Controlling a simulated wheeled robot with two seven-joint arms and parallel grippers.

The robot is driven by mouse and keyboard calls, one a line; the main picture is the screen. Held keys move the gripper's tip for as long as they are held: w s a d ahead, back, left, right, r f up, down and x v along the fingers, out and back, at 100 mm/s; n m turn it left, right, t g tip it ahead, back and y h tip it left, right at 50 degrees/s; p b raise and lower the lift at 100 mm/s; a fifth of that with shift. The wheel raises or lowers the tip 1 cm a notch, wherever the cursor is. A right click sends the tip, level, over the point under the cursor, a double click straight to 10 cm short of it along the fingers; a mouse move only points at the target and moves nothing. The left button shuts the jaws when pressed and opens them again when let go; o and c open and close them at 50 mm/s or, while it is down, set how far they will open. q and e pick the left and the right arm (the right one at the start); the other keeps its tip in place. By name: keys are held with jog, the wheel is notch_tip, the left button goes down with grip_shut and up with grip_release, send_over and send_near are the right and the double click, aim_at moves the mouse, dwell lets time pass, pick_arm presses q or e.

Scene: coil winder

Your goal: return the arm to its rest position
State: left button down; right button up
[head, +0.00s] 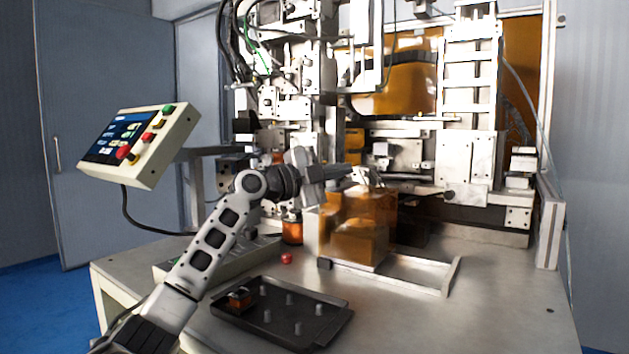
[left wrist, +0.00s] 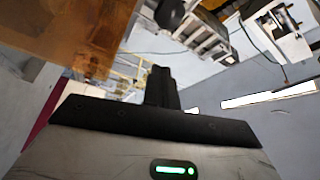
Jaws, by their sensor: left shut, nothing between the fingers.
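My left arm comes in from the lower left of the head view and reaches up to the coil winder (head: 290,105). My left gripper (head: 352,172) points right, in front of the machine and just above the amber, see-through box (head: 360,225). Its fingers are together with nothing seen between them. In the left wrist view the dark fingers (left wrist: 161,85) also show pressed together and empty. An amber panel (left wrist: 75,35) fills the upper left of that view, near the gripper. I cannot tell whether anything touches it. My right gripper is not in view.
A black tray (head: 335,323) with several pegs and a small coil part (head: 239,298) lies on the bench (head: 490,310). A red knob (head: 286,258) stands behind it. A control panel (head: 165,150) juts out at left. The bench's front right is clear.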

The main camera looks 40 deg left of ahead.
pick_arm(q)
jog(key=b+v, duration=0.2)
jog(key=v, duration=0.5)
